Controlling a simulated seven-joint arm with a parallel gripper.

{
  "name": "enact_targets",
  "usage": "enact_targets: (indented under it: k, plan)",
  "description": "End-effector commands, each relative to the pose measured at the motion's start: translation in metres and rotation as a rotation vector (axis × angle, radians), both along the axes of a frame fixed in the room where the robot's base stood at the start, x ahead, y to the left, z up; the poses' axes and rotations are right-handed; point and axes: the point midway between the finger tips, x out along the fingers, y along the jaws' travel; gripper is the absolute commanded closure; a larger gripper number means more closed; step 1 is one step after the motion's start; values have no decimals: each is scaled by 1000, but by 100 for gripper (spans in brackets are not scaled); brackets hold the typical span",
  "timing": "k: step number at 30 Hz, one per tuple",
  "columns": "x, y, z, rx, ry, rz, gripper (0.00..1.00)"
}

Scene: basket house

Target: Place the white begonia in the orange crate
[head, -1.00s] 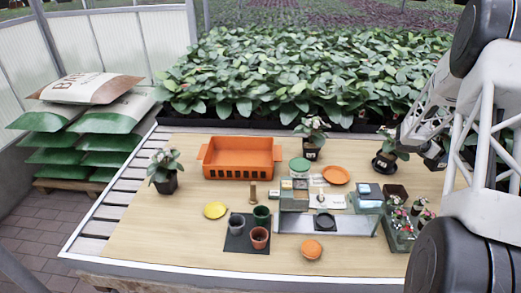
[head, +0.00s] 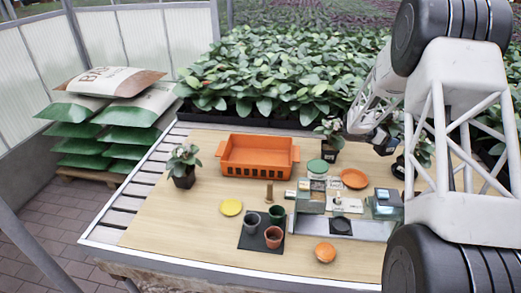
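The orange crate (head: 259,171) stands at the back middle of the table and looks empty. Three potted plants in dark pots show: one left of the crate (head: 184,163), one right of it (head: 330,133), and one further right (head: 418,158), partly hidden by my arm. The plant just right of the crate has pale spots among its leaves. Flower colours are too small to tell, so I cannot be sure which is the white begonia. My gripper (head: 381,141) is a small dark shape between the two right plants, above the table. Its fingers are not clear.
A yellow saucer (head: 231,208), several small pots on a dark mat (head: 249,239), an orange saucer (head: 354,179) and a grey bench-like stand (head: 325,226) occupy the table. An orange round item (head: 325,252) lies near the front. The table's left side is mostly clear.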

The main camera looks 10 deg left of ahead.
Motion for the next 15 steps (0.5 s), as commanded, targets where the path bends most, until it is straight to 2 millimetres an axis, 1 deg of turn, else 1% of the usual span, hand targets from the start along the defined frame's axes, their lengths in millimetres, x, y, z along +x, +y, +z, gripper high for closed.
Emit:
enact_targets:
  k: [1,9,15]
  plan:
    - [4,18,1,-1,-1,15,42]
    - [18,103,1,0,-1,80,42]
    - [23,167,2,0,-2,129,42]
